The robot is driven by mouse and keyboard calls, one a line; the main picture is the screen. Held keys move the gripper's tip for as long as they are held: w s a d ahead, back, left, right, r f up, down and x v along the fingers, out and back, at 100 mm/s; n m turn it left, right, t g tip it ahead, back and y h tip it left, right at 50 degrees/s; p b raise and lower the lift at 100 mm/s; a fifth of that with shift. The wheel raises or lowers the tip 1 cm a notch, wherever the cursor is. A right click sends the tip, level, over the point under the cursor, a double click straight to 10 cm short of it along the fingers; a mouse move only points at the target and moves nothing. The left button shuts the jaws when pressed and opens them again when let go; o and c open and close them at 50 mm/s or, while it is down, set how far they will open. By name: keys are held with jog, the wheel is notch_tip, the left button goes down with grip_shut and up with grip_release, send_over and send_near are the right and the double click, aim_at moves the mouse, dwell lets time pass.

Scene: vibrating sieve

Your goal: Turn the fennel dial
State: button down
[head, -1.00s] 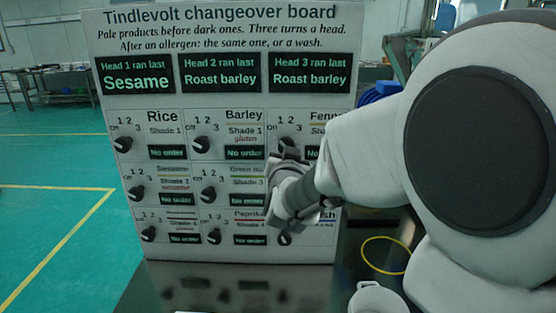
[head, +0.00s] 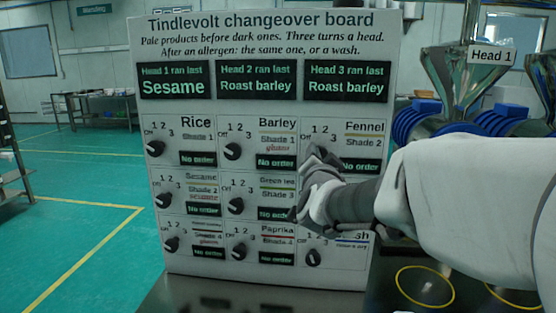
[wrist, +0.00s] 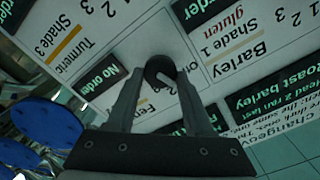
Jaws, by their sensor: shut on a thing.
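The changeover board (head: 200,115) stands upright with rows of dark dials beside product labels. The Fennel label (head: 364,127) is in the top row at the right, marked Shade 2. Its small order display (head: 372,164) is partly covered by my arm. My gripper (head: 318,160) is at the Fennel cell and hides the dial in the head view. In the wrist view the fennel dial (wrist: 160,68) is round and dark, and my gripper (wrist: 158,85) is shut on it with one finger on each side. I cannot tell which mark the dial points to.
The barley dial (head: 234,149) is to the left in the same row, with a No order display (head: 275,162). The wash dial (head: 313,257) is low on the board. A metal hopper (head: 468,80) labelled Head 1 stands at the right.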

jog(key=shift+c, duration=1.5)
grip_release()
jog(key=s+a, duration=0.3)
jog(key=s, duration=1.4)
jog(key=shift+a, duration=0.2)
